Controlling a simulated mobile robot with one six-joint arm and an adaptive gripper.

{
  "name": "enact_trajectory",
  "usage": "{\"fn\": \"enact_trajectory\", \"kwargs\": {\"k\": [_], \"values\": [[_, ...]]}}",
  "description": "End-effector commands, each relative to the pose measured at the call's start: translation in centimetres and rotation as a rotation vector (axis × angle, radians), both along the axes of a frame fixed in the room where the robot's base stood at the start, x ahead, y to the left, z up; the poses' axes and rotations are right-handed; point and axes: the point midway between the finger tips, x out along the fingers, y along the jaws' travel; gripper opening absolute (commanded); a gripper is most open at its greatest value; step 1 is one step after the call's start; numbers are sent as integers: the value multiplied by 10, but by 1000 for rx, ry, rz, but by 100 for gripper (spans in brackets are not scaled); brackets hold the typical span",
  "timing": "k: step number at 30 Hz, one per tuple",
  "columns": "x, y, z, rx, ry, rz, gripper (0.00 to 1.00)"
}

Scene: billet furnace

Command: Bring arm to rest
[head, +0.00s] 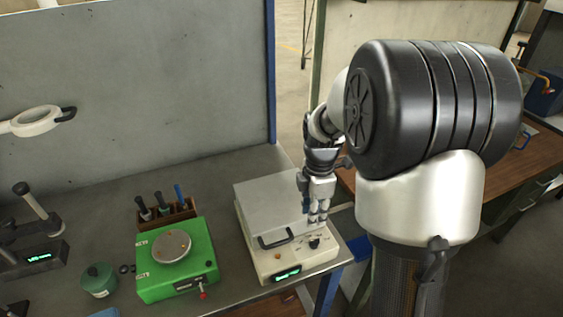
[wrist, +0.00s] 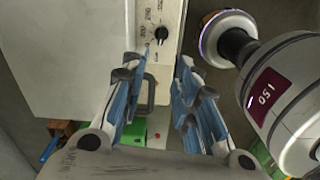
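My gripper (head: 318,212) hangs over the right side of a cream box furnace (head: 268,196) on the grey bench, close to its dark knob (head: 314,243). In the wrist view my gripper (wrist: 158,72) is open, its blue-padded fingers apart with nothing held between them. The furnace's knob (wrist: 154,46) shows beyond the fingertips, and its dark front handle (wrist: 150,97) shows between the fingers. In the head view the handle (head: 275,240) is at the front and the lid looks closed. I cannot tell whether a fingertip touches the furnace.
A green device with a round plate (head: 172,247) stands left of the furnace, with a tool rack (head: 166,212) behind it. A green jar (head: 99,280) and a microscope-like stand (head: 35,240) are further left. A grey panel (head: 130,90) backs the bench. A wooden table (head: 515,165) is right.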

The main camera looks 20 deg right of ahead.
Motion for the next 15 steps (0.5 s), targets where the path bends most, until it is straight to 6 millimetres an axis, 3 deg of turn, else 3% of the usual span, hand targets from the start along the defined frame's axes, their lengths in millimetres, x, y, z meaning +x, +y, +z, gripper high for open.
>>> {"fn": "enact_trajectory", "kwargs": {"k": [4,8,15], "values": [[-1,2,4,-2,-6,-13,28],[-11,14,25,-8,-42,-118,28],[-68,58,86,19,-171,-548,28]]}}
